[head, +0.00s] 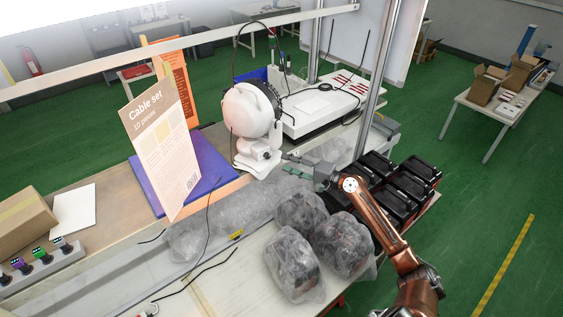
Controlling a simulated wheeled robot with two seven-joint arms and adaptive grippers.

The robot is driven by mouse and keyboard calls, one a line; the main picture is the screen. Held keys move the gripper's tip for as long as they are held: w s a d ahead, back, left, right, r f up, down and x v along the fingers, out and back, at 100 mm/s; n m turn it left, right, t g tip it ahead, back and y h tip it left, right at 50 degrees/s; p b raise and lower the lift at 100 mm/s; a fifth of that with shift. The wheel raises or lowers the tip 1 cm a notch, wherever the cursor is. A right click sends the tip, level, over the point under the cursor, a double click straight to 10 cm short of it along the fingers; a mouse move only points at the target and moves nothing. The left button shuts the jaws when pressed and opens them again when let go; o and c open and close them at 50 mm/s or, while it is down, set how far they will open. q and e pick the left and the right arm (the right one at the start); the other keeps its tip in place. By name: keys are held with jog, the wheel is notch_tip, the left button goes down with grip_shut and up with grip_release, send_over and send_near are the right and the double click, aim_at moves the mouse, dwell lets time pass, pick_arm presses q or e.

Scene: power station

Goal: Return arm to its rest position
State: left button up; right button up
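My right arm comes in from the lower right and reaches over the workbench. My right gripper (296,166) is at its end, just right of the base of a white round-headed device (252,122). Its two fingers point left and look apart, with nothing seen between them. I cannot tell whether a finger touches the device or the clear wrapping below. My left arm and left gripper are not in view.
Bubble-wrapped bundles (292,264) lie below and left of my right arm. Black boxes (408,187) stand close to its right. A metal post (372,85) rises behind it. A "Cable set" card (160,150) stands at left. Green floor (480,215) at right is clear.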

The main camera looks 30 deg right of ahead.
jog(key=shift+s+d, duration=0.2)
jog(key=shift+s, duration=0.2)
